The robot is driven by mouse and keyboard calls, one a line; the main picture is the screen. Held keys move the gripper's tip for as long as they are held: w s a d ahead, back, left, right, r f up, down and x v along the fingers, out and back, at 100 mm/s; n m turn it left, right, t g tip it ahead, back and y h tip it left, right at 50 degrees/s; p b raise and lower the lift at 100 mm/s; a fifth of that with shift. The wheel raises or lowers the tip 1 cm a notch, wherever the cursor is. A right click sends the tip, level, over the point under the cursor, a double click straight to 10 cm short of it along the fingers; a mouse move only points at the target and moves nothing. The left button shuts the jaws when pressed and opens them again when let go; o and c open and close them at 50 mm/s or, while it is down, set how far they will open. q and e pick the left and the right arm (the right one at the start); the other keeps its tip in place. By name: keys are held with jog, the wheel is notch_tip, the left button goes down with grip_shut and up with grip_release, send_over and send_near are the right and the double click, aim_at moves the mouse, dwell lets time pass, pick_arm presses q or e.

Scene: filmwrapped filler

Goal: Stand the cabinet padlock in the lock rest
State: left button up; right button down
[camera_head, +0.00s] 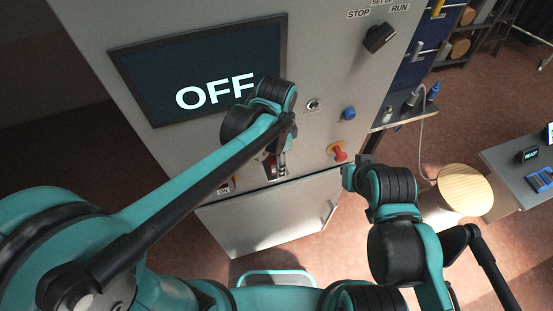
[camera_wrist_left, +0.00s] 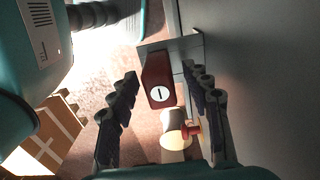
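The padlock (camera_wrist_left: 157,78) is a dark red block with a white disc on its face. In the left wrist view it sits at a grey metal bracket, probably the lock rest (camera_wrist_left: 187,50), on the cabinet front. My left gripper (camera_wrist_left: 160,88) is open, one finger on each side of the padlock with gaps visible. In the head view my left gripper (camera_head: 276,165) is at the lower cabinet front, with a bit of red padlock (camera_head: 269,171) beside its fingers. Whether the padlock rests on the bracket is unclear. My right gripper (camera_head: 352,174) is small and dark, its opening unreadable.
The cabinet (camera_head: 215,165) carries an OFF screen (camera_head: 200,70), a black rotary switch (camera_head: 379,37), a blue knob (camera_head: 348,113) and a red button (camera_head: 338,152). A round stool (camera_head: 465,188) and a side table (camera_head: 510,165) stand at the right.

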pick_arm(q)
jog(key=shift+r, duration=0.1)
notch_tip(320, 180, up, 12)
dwell(0.5)
